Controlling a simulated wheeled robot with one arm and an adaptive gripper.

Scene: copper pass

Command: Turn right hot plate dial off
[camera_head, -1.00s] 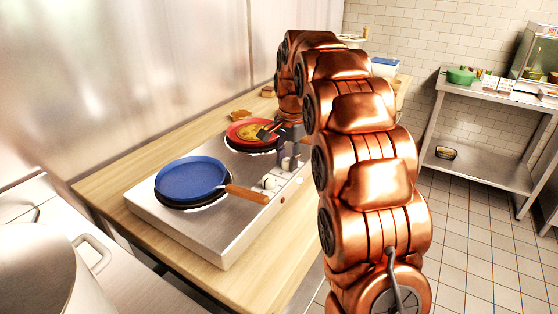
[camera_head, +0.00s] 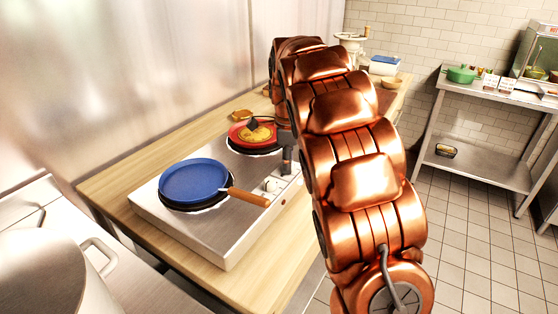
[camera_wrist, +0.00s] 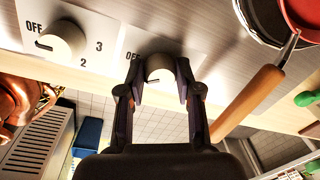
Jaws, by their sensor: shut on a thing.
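The hot plate (camera_head: 235,225) is a steel double unit on a wooden counter. Its right dial (camera_wrist: 160,66) is a pale round knob between my fingertips in the wrist view, with an OFF mark to its left. My gripper (camera_wrist: 159,76) is shut on this dial, one dark finger on each side. The dial's pointer is too washed out to read. In the head view my gripper (camera_head: 287,166) is at the hot plate's front right and hides the right dial. The left dial (camera_wrist: 62,42), marked OFF, 2 and 3, stands clear beside it; it also shows in the head view (camera_head: 272,184).
A blue pan (camera_head: 194,180) sits on the left burner, its wooden handle (camera_head: 249,197) reaching near the left dial. A red pan (camera_head: 250,136) with food and a black utensil is on the right burner. Its wooden handle (camera_wrist: 247,103) lies close beside my gripper.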

